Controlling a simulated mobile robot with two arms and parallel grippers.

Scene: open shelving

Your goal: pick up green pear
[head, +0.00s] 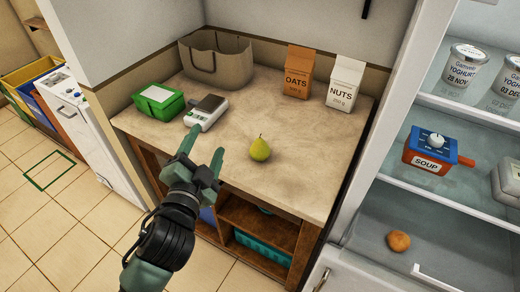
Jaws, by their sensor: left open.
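The green pear (260,148) stands upright on the beige stone worktop (310,180), near the middle of its front part. My left gripper (204,150) is in front of the worktop's front edge, to the left of the pear in the head view. Its two fingers are apart with nothing between them. It does not touch the pear. My right gripper is not in view.
A kitchen scale (206,112), a green box (158,101), a paper bag (217,60), an oats carton (298,71) and a nuts carton (345,84) stand behind the pear. An open fridge (450,200) is at the right. The worktop around the pear is clear.

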